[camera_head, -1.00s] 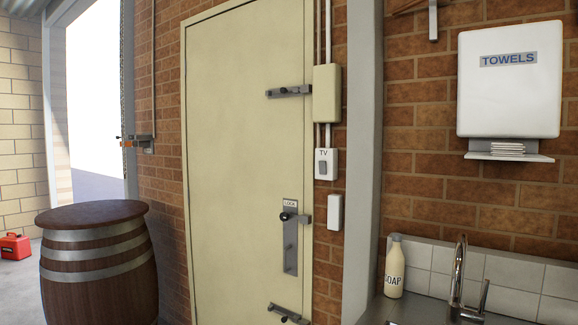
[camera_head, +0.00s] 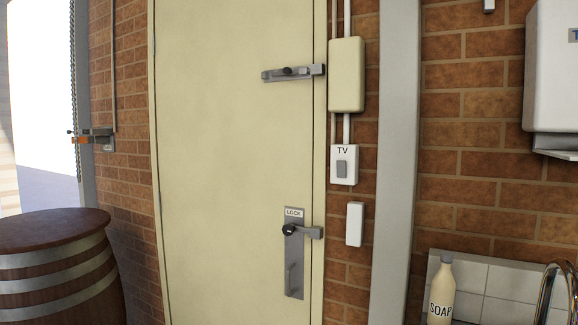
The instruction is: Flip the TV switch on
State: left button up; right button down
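The TV switch (camera_head: 344,165) is a small white plate labelled "TV" with a grey rocker in its middle. It is mounted on the brick wall just right of the cream door, below a cream box with conduits. I cannot tell from the rocker which way it is set. Neither of my grippers shows in the head view.
The cream door (camera_head: 230,150) has a bolt (camera_head: 293,73) at the top and a lock plate (camera_head: 294,265) lower down. A blank white box (camera_head: 354,224) hangs below the switch. A grey post (camera_head: 397,170) stands to its right, then a soap bottle (camera_head: 441,290). A barrel (camera_head: 60,270) stands left.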

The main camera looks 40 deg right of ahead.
aim_at(341, 165)
jog(key=z, duration=0.2)
jog(key=i, duration=0.9)
jog(key=z, duration=0.4)
